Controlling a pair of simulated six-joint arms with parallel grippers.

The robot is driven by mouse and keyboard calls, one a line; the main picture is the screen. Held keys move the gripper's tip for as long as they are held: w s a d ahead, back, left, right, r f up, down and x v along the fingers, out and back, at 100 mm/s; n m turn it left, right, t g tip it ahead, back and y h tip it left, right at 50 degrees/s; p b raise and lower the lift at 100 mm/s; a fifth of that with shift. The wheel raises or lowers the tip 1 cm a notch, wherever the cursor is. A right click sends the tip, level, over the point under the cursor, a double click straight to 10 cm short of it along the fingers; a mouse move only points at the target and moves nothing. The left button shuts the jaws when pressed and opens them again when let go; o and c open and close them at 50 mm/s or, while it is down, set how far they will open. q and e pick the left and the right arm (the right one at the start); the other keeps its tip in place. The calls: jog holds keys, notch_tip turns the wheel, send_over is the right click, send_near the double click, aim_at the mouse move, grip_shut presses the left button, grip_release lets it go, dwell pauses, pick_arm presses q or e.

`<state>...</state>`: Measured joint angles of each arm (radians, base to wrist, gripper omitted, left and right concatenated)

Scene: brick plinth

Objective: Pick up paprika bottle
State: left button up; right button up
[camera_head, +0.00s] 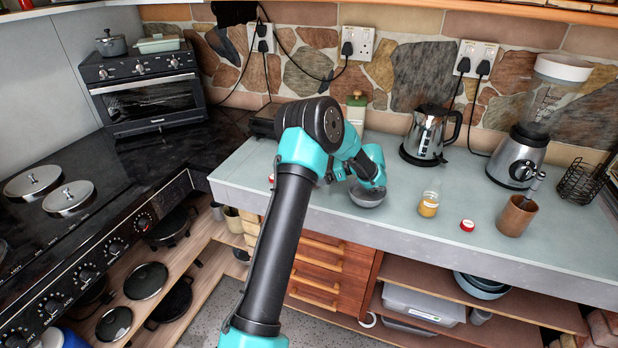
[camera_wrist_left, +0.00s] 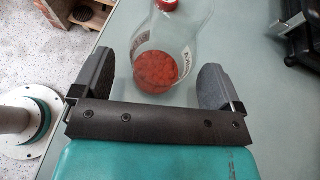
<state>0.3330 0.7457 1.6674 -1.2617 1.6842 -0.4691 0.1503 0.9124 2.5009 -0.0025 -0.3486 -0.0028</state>
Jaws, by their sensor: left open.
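The paprika bottle (camera_wrist_left: 157,68) shows in the left wrist view as a clear bottle with red contents, a printed label and a red cap (camera_wrist_left: 167,4). It lies between the two dark fingers of my left gripper (camera_wrist_left: 153,74) in the picture, with a gap on each side. The gripper is open and holds nothing. In the head view my arm hides the gripper's fingers and most of the area behind it, and I cannot make out the paprika bottle there for sure. My right gripper is in neither view.
On the grey counter (camera_head: 400,238) stand a grey bowl (camera_head: 368,196), a jar with orange contents (camera_head: 429,204), a red lid (camera_head: 467,225), a brown cup (camera_head: 516,216), a kettle (camera_head: 426,135) and a blender (camera_head: 527,135). A stove (camera_head: 60,215) is at left.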

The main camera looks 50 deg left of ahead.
pick_arm(q)
jog(key=shift+x, duration=1.4)
jog(key=shift+c, duration=0.2)
jog(key=c, duration=1)
jog(key=shift+r, duration=0.25)
jog(key=shift+r, duration=1.55)
jog(key=shift+s+d+r, duration=0.25)
jog(key=shift+s+d, duration=1.45)
jog(key=shift+d, duration=0.3)
jog(key=shift+s+d+r, duration=0.25)
jog(key=shift+s+d, duration=1.5)
jog(key=shift+d, duration=0.25)
jog(key=shift+s+d+r, duration=0.25)
jog(key=shift+s+d, duration=1.45)
jog(key=shift+d, duration=0.35)
